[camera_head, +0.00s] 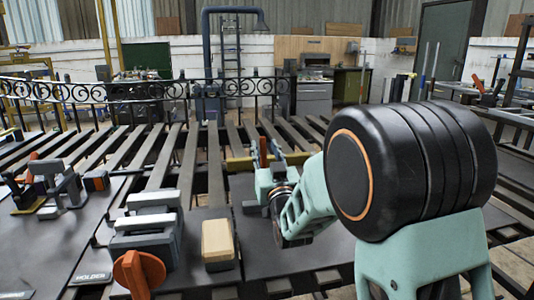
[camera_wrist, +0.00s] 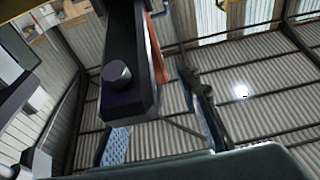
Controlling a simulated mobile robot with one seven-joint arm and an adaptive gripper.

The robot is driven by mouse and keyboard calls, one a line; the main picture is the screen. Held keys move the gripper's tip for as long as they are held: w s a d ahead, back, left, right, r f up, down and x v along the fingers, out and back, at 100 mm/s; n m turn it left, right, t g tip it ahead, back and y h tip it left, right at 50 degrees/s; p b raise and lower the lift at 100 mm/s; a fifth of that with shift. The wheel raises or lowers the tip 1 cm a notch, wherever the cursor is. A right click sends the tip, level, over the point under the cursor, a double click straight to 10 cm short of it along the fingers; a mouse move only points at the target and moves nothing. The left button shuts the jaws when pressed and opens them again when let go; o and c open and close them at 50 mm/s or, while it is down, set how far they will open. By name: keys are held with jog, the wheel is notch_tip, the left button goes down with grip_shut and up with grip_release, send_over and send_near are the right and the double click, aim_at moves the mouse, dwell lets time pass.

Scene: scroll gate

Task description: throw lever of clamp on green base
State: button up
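My gripper (camera_head: 271,160) is at mid-picture in the head view, at the end of my pale green arm. An upright orange lever (camera_head: 263,152) stands right at its fingers; I cannot tell whether they touch. In the wrist view, an orange strip (camera_wrist: 155,48) shows behind a dark bar with a bolt head (camera_wrist: 117,74). A thin dark part (camera_wrist: 203,105) is to the right of it, with a gap between. The clamp's body and its green base are not clearly visible around my gripper. Whether the fingers are closed on the lever is unclear.
Another clamp with an orange lever (camera_head: 36,166) stands at the left. A grey block device with an orange knob (camera_head: 138,275) and a tan-topped block (camera_head: 217,240) stand in front. A yellow bar (camera_head: 240,163) lies behind my gripper. A black scroll gate (camera_head: 150,91) spans the back.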

jog(key=s+d, duration=0.3)
jog(key=s, duration=0.9)
jog(key=shift+s+d, duration=0.3)
jog(key=shift+s, duration=0.05)
jog(key=shift+w, duration=0.1)
